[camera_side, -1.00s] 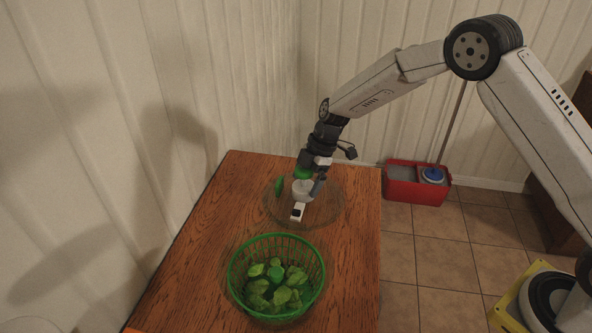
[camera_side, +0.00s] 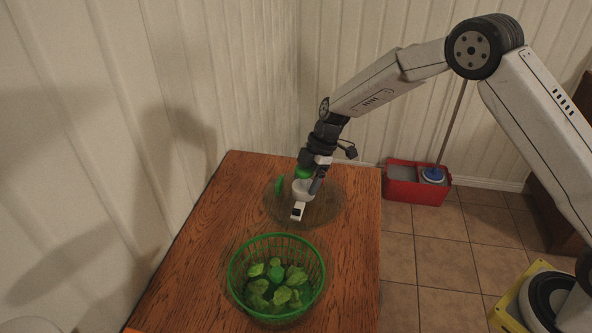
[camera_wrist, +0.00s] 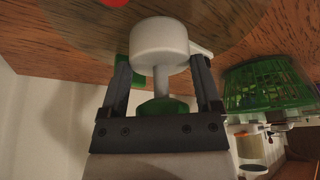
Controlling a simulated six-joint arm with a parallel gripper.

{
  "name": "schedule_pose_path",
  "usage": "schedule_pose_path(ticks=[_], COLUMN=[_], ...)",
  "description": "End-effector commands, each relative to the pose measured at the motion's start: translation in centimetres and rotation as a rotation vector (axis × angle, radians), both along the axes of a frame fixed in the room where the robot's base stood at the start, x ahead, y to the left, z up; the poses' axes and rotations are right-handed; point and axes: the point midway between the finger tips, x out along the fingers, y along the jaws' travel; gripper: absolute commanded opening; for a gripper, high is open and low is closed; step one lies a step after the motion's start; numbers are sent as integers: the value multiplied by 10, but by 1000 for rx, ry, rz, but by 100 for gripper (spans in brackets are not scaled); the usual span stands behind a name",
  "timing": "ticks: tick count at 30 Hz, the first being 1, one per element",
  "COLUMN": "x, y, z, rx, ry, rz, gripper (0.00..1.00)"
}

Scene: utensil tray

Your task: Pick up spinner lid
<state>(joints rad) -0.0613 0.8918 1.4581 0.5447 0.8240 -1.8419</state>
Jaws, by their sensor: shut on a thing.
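The spinner lid (camera_side: 330,207) is a see-through round disc at the far end of the table, with a white knob (camera_side: 302,189) at its middle and a green part beside it (camera_side: 279,186). My gripper (camera_side: 306,187) points down at the lid and is shut on its white knob. In the wrist view, my two dark fingers (camera_wrist: 160,75) stand either side of the white knob (camera_wrist: 160,42), with a thin stem and a green piece between them. I cannot tell whether the disc rests on the table or hangs just above it.
A green spinner basket with leaves (camera_side: 238,271) stands nearer on the wooden table (camera_side: 215,240), and also shows at the right of the wrist view (camera_wrist: 265,85). A ribbed wall runs along the table's left. A red bucket (camera_side: 415,192) is on the floor, right.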

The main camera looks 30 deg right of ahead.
Motion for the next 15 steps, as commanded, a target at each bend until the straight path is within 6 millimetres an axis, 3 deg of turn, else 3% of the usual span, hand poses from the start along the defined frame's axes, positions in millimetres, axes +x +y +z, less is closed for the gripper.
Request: schedule_pose_path(ticks=[9,15], x=[1,-14], y=[0,-2], z=[29,48], rx=[1,1], ry=[-3,-3], rz=[0,0], gripper=[0,0])
